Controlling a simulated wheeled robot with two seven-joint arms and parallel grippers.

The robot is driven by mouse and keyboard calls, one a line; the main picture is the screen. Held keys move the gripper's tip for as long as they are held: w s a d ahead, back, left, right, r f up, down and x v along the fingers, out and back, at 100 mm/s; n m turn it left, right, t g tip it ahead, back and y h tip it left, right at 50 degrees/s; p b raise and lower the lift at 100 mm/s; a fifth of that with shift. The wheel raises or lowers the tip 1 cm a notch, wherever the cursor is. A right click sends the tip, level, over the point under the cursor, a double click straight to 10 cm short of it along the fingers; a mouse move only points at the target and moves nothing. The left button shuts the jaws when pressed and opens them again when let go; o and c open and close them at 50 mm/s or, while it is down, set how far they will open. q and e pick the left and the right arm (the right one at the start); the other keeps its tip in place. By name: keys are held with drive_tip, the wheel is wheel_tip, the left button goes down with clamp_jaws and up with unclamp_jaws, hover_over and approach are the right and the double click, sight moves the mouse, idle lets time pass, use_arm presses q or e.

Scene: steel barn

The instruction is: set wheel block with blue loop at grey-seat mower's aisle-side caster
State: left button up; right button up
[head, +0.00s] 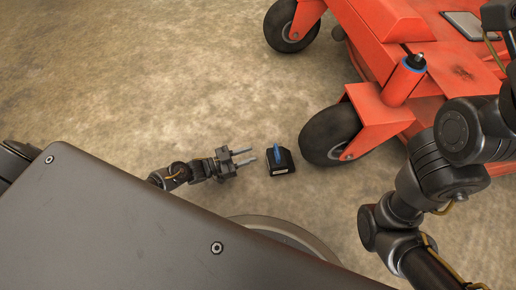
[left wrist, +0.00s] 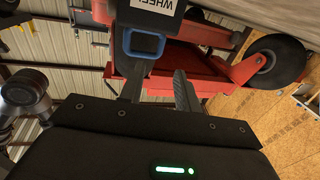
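The black wheel block (head: 284,167) with its blue loop (head: 277,152) sits on the floor just left of the red mower's near caster wheel (head: 330,135). Only a very narrow gap, if any, shows between them. My left gripper (head: 248,157) is low at the block's left side, its two fingers apart and pointing at it. In the left wrist view the block (left wrist: 150,12) and the blue loop (left wrist: 143,45) are beyond the fingertips, and one finger overlaps the loop's edge. I cannot tell whether they touch. My right arm crosses the right side; its gripper is out of view.
The red mower body (head: 385,70) fills the upper right, with a second caster wheel (head: 292,25) farther off. No seat is identifiable. The concrete floor (head: 150,80) left of the mower is clear. My own base covers the lower left.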

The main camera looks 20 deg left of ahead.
use_arm(q)
drive_tip(key=shift+s+a, duration=0.25)
drive_tip(key=shift+s, duration=0.05)
